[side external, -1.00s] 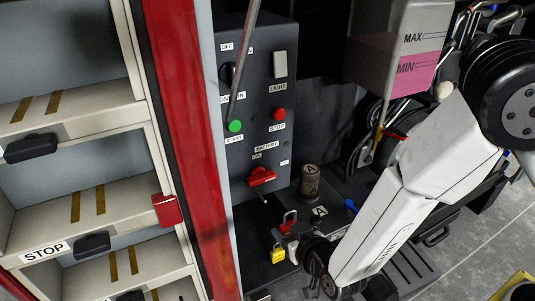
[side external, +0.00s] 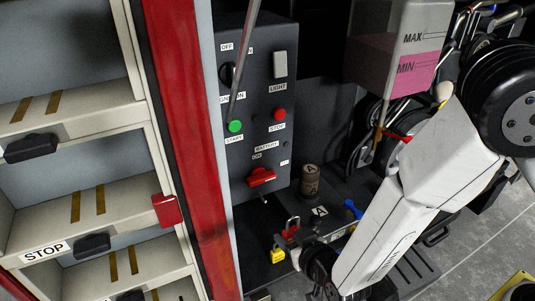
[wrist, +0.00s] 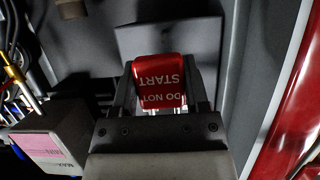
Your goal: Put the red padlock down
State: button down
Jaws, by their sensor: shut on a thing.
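The red padlock (side external: 290,233) shows small in the side view, at the tip of my gripper (side external: 297,240), low beside the dark control box. Its metal shackle stands up above the red body. In the wrist view the padlock (wrist: 159,84) sits between the two dark fingers of my gripper (wrist: 158,92), with "DO NOT START" upside down on its face. The gripper is shut on it. A dark surface lies behind it; I cannot tell whether the padlock touches it. My wrist hides part of the area below.
A yellow padlock (side external: 278,256) is just below left. A round post marked A (side external: 310,180) and a blue handle (side external: 352,209) stand behind. The control box (side external: 258,105) has a red switch (side external: 261,177).

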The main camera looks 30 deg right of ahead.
jog(key=s+f, duration=0.3)
jog(key=f, duration=0.4)
jog(key=shift+s+d+f, duration=0.2)
jog(key=shift+s+f, duration=0.05)
jog(key=shift+f, duration=0.05)
jog(key=shift+w, duration=0.1)
send_over(252, 271)
jog(key=s, duration=0.1)
jog(key=f, duration=0.8)
jog(key=shift+s+d+f, duration=0.1)
jog(key=shift+d+f, duration=0.05)
jog(key=shift+d, duration=0.15)
jog(key=shift+w+a+f, duration=0.25)
jog(key=shift+w+f, duration=0.2)
jog(key=shift+f, duration=0.05)
jog(key=shift+f, duration=0.1)
jog(key=shift+w+f, duration=0.15)
jog(key=shift+a+f, duration=0.1)
jog(key=shift+f, duration=1.5)
